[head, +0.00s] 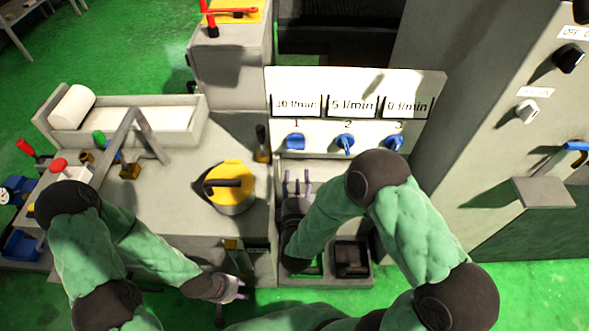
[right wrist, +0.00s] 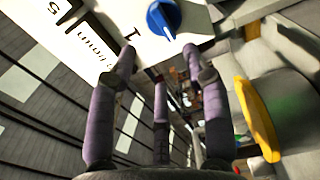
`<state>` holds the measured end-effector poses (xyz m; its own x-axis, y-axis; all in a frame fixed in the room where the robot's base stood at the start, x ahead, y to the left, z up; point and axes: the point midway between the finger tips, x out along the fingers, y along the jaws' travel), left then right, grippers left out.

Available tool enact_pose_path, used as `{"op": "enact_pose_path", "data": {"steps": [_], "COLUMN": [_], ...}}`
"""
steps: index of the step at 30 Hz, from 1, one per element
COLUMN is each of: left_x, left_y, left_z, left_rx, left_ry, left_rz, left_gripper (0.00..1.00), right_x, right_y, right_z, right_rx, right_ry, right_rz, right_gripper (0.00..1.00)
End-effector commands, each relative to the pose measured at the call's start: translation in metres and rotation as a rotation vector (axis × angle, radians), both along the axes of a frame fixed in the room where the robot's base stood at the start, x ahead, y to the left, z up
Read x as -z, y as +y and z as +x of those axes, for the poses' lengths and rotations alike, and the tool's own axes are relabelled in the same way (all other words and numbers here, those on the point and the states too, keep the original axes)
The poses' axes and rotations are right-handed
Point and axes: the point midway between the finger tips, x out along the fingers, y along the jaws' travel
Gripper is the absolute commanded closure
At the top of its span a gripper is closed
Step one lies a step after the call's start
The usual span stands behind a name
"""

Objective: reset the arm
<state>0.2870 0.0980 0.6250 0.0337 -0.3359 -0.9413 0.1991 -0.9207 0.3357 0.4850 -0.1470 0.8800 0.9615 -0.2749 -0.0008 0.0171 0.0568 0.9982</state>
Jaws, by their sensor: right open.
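My right gripper (head: 298,187) is in front of the white valve panel (head: 357,83), below blue knob 1 (head: 295,141). In the right wrist view its purple fingers (right wrist: 160,75) are spread and hold nothing. Blue knob 1 (right wrist: 163,18) shows just beyond the fingertips there, apart from them as far as I can see. My left gripper (head: 238,290) hangs low at the front edge of the machine, near the floor; its fingers are small in the picture and I cannot tell how far they are spread. My right arm crosses in front of the panel's lower right.
Blue knobs 2 (head: 345,143) and 3 (head: 393,143) sit on the panel. A yellow-topped round part (head: 232,185) stands on the grey machine bed. A grey control cabinet (head: 470,120) rises at the right. A dark tray (head: 351,259) lies below the panel.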

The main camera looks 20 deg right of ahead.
Motion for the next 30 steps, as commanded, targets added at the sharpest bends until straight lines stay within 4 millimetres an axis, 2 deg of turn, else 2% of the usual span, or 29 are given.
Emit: {"op": "enact_pose_path", "data": {"steps": [7,11,14,16,20,26,30], "left_x": [0.000,0.000,0.000,0.000,0.000,0.000,0.000], "left_y": [0.000,0.000,0.000,0.000,0.000,0.000,0.000], "left_z": [0.000,0.000,0.000,0.000,0.000,0.000,0.000], "left_rx": [0.000,0.000,0.000,0.000,0.000,0.000,0.000], "left_ry": [0.000,0.000,0.000,0.000,0.000,0.000,0.000], "left_rz": [0.000,0.000,0.000,0.000,0.000,0.000,0.000], "left_gripper": [0.60,0.60,0.60,0.60,0.60,0.60,0.60], "right_x": [0.001,0.015,0.042,0.066,0.114,0.180,0.216], "right_y": [0.000,0.000,0.003,0.006,0.013,0.025,0.033], "right_z": [0.000,0.004,0.008,0.008,-0.002,-0.041,-0.084], "right_rx": [-0.001,-0.019,-0.043,-0.049,-0.016,0.161,0.377], "right_ry": [0.003,0.044,0.122,0.198,0.358,0.610,0.781], "right_rz": [0.005,0.088,0.251,0.406,0.710,1.147,1.413], "right_gripper": [0.51,0.51,0.51,0.51,0.51,0.51,0.51]}}
